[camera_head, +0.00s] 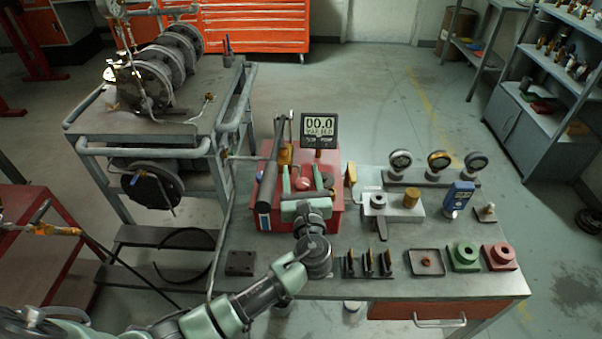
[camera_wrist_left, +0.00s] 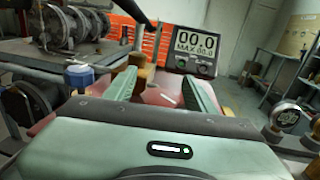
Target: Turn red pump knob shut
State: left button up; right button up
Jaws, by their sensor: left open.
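The red pump (camera_head: 262,217) stands on the workbench, with a digital display (camera_head: 319,127) reading 00.0 at its back. A small red knob (camera_head: 303,184) shows on top of it. My left gripper (camera_head: 302,178) is open above the pump, one finger on each side of the knob; contact cannot be told. In the left wrist view, the open fingers of my left gripper (camera_wrist_left: 161,90) point toward the display (camera_wrist_left: 195,47), with the red pump top (camera_wrist_left: 158,87) between them. The gripper body hides the near part of the pump. My right gripper is not in view.
A dark lever bar (camera_head: 268,180) rises along the pump's left side. Gauges (camera_head: 438,162), a grey block with a brass part (camera_head: 411,198) and a blue meter (camera_head: 459,196) stand to the right.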

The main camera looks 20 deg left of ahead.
pick_arm(q)
jog(key=shift+c, duration=0.3)
grip_shut()
